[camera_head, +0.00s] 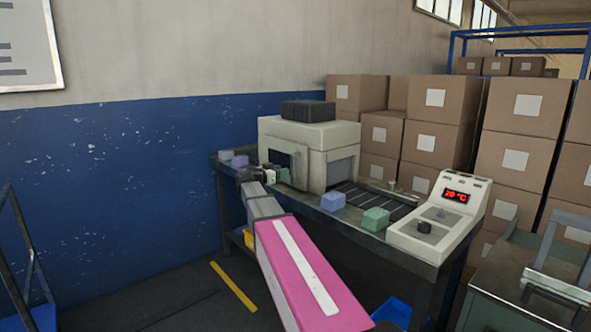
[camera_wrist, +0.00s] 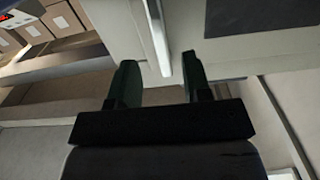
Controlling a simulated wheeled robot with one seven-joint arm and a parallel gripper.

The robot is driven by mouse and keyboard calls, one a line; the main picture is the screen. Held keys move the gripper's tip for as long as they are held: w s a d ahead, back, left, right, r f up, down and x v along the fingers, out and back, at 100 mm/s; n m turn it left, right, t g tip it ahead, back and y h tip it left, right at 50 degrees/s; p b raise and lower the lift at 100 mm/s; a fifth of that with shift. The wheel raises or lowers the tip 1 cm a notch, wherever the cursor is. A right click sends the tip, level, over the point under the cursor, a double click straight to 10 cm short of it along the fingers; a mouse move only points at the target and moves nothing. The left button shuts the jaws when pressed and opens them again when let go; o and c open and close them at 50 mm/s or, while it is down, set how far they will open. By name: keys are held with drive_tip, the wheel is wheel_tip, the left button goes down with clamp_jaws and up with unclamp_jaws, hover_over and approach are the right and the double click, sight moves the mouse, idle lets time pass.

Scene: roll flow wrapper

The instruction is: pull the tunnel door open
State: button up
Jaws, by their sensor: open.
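The pale grey wrapper machine with its tunnel (camera_head: 330,136) stands on the bench. In the wrist view a pale upright bar (camera_wrist: 156,28), which looks like the door handle, stands out from a grey panel (camera_wrist: 185,22). My gripper (camera_head: 270,175) is beside the door. In the wrist view my gripper (camera_wrist: 159,63) is open, with the bar's lower end lying between the lines of its two dark fingers. Contact cannot be told.
The bench carries blue (camera_head: 333,201) and green (camera_head: 375,219) blocks before the roller belt, and a control box (camera_head: 440,220) with a red display. Stacked cartons (camera_head: 430,120) stand behind; a blue wall (camera_head: 120,180) is at left.

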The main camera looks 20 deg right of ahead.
sight(291, 169)
drive_tip(key=x, duration=0.8)
drive_tip(key=shift+w+d+f, duration=0.1)
drive_tip(key=shift+d, duration=0.1)
clamp_jaws()
